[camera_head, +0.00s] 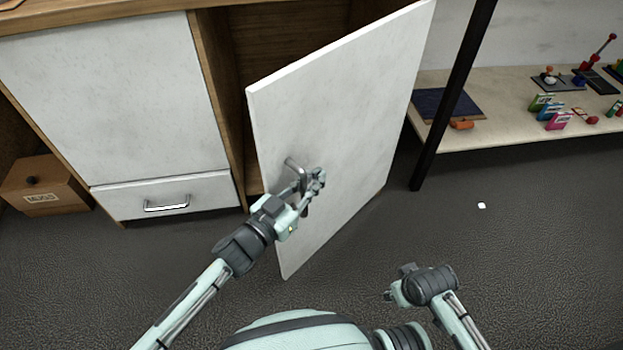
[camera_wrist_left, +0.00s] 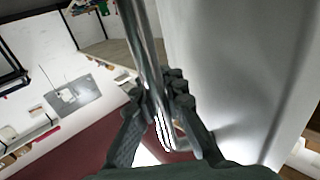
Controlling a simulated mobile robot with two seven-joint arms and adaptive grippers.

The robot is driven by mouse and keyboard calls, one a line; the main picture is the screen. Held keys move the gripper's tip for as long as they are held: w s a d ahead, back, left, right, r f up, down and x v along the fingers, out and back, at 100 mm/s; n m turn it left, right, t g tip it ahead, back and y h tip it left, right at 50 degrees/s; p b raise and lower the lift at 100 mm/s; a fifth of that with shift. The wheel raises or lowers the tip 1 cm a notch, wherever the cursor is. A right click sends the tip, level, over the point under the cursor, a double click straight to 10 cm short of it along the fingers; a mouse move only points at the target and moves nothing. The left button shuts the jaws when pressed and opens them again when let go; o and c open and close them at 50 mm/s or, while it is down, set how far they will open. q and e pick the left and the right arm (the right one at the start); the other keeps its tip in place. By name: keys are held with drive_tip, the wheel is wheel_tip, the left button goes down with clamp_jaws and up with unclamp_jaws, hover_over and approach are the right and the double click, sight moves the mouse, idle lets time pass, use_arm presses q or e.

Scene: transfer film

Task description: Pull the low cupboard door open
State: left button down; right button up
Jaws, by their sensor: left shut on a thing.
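The low cupboard door (camera_head: 345,110) is white and stands swung well out from the wooden cupboard (camera_head: 240,90). Its dark interior shows behind the door. My left gripper (camera_head: 308,184) is shut on the door's metal handle (camera_head: 291,164). In the left wrist view the handle (camera_wrist_left: 148,50) runs as a shiny bar between the fingers (camera_wrist_left: 165,105), with the white door face (camera_wrist_left: 240,70) to the right. My right gripper (camera_head: 397,281) is low in the head view, away from the door; its fingers are too unclear to judge.
A white drawer (camera_head: 165,195) with a metal handle and a wooden box labelled MUGS (camera_head: 45,187) are at the left. A dark post (camera_head: 455,95) stands right of the door. A low shelf (camera_head: 490,138) holds small coloured items. Grey floor (camera_head: 530,260) is mostly clear.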

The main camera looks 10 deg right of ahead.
idle(0.4)
use_arm(q)
drive_tip(key=c, duration=1.7)
unclamp_jaws()
drive_tip(key=v, duration=1.2)
